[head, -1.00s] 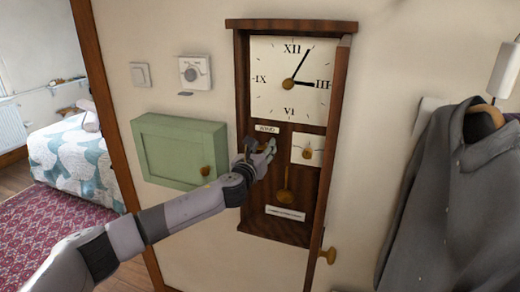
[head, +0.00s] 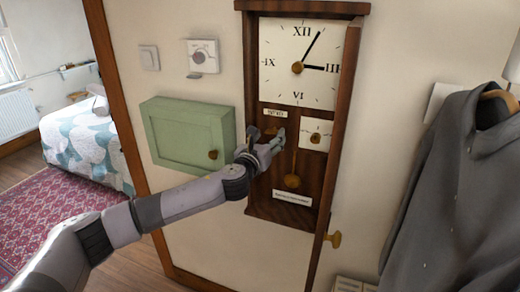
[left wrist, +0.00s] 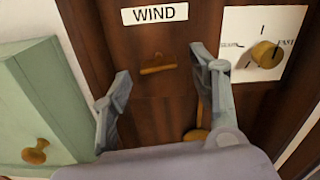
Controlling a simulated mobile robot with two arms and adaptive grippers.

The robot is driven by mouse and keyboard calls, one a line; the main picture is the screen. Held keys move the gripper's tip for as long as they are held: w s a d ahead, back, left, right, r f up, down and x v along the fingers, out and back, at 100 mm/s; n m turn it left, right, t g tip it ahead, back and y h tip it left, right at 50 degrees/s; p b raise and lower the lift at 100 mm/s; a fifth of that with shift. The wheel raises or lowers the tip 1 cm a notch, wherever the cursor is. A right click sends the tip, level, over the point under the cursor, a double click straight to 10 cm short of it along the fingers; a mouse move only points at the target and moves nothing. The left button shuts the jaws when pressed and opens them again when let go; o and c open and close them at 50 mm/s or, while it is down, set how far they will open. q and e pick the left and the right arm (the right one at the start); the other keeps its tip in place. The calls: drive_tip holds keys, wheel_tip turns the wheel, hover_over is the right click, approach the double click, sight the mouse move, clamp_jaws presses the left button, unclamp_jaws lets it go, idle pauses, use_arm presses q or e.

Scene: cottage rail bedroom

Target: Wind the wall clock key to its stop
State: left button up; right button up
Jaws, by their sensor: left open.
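The wall clock (head: 250,75) has a dark wood case and a white dial. Its winding key (left wrist: 158,64) is a small brass bar lying level under the WIND label (left wrist: 155,14); it also shows in the head view (head: 270,130), small and partly crowded by my fingers. My left gripper (head: 267,134) is open in front of the clock's lower panel. In the left wrist view, its two fingers (left wrist: 161,66) stand to the left and right of the key, with a gap on both sides. I see no touch. My right gripper is not in view.
A white plate with a brass knob (left wrist: 265,55), marked FAST, is close to the right finger. The pendulum (head: 292,181) hangs below. A green cabinet (head: 185,135) is on the left, a dark coat (head: 440,185) on the right. A brass door knob (head: 334,240) sticks out below right.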

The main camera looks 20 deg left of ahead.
use_arm(q)
drive_tip(key=s, duration=0.8)
drive_tip(key=shift+s, duration=0.35)
drive_tip(key=shift+w+a+f, duration=0.1)
